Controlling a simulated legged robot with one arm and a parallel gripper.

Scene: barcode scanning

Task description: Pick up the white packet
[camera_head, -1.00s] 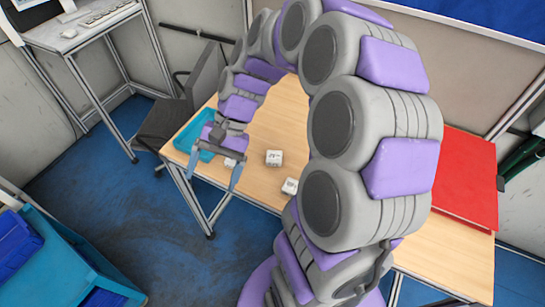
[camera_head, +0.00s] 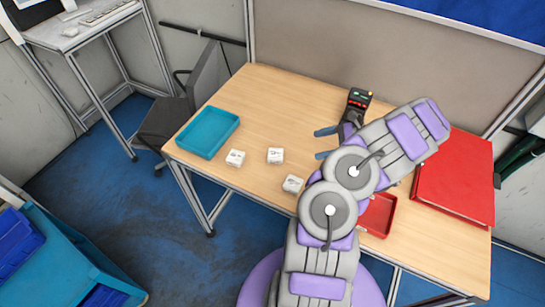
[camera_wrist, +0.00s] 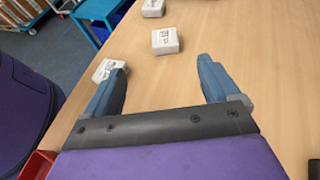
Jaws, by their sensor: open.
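Three white packets with dark printed marks lie on the table in the head view: a left one (camera_head: 236,158), a middle one (camera_head: 275,156) and a near one (camera_head: 293,184). My gripper (camera_head: 322,143) is open and empty, to the right of the middle packet, its fingers pointing left. In the wrist view my gripper (camera_wrist: 161,63) shows a wide gap between its blue fingers. The middle packet (camera_wrist: 166,41) is beyond the gap and the left one (camera_wrist: 153,8) farther off. The near packet (camera_wrist: 106,70) is partly hidden by the left finger.
A teal tray (camera_head: 183,145) stands at the table's left end. A dark scanner (camera_head: 358,98) stands behind my gripper. A red tray (camera_head: 385,232) and a large red box (camera_head: 457,178) are at the right. Bare wooden table (camera_head: 285,110) lies at the back middle.

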